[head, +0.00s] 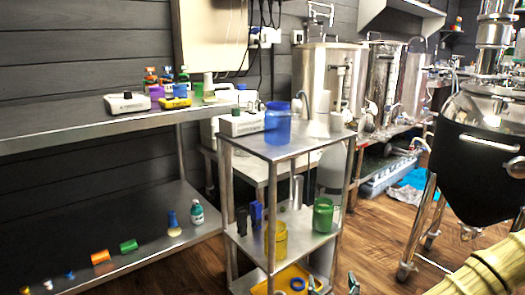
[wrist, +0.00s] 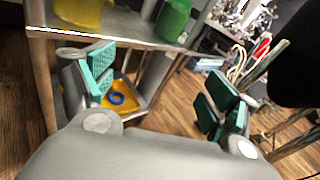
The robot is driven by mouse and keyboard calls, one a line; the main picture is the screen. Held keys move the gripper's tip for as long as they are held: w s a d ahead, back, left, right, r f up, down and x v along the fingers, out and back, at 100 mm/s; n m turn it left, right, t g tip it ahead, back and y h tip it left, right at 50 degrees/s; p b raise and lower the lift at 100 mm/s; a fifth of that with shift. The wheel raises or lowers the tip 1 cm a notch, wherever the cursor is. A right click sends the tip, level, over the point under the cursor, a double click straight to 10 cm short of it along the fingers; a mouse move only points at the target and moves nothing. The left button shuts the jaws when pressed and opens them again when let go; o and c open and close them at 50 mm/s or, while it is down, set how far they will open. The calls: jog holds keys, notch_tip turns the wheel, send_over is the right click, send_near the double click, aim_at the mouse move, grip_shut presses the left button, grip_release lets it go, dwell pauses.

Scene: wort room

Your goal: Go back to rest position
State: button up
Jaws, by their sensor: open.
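My gripper (wrist: 160,88) is open and empty in the wrist view. Its two fingers with teal ridged pads stand wide apart, with wood floor and part of a steel cart showing between them. In the head view my gripper's fingertips (head: 332,285) just show at the bottom edge, in front of the steel cart (head: 290,150). Nothing is held between the pads. The rest of the gripper is cut off below the head view.
The cart holds a blue jar (head: 278,122) on top, a green jar (head: 323,215) and a yellow jar (head: 276,240) below, and a yellow tray (head: 270,284) at the bottom. A steel bench (head: 60,132) stands left, steel kettles (head: 325,75) behind. Wood floor (head: 385,240) is open right of the cart.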

jog(key=s+a+f+n+g+y+p, duration=0.15)
jog(key=s+a+f+n+g, duration=0.3)
jog(key=s+f+n, duration=0.45)
jog(key=s+a+f+n+g+y+p, duration=0.1)
jog(key=s+a+f+n+g+y, duration=0.3)
jog(key=s+f+n, duration=0.45)
jog(key=s+d+f+n+g+h, duration=0.1)
jog(key=s+d+f+n+g, duration=0.25)
jog(key=s+n, duration=0.25)
jog(key=s+d+f+n+g+h+p, duration=0.1)
jog(key=s+d+f+n+g+h, duration=0.1)
jog(key=s+d+n, duration=0.3)
jog(key=s+d+f+n+g+h, duration=0.1)
jog(key=s+d+f+n+g, duration=0.2)
jog(key=s+n, duration=0.35)
notch_tip(320, 180, up, 38)
jog(key=p, duration=3.8)
jog(key=shift+s, duration=0.2)
jog(key=shift+d+f+h, duration=0.1)
jog(key=shift+h, duration=0.15)
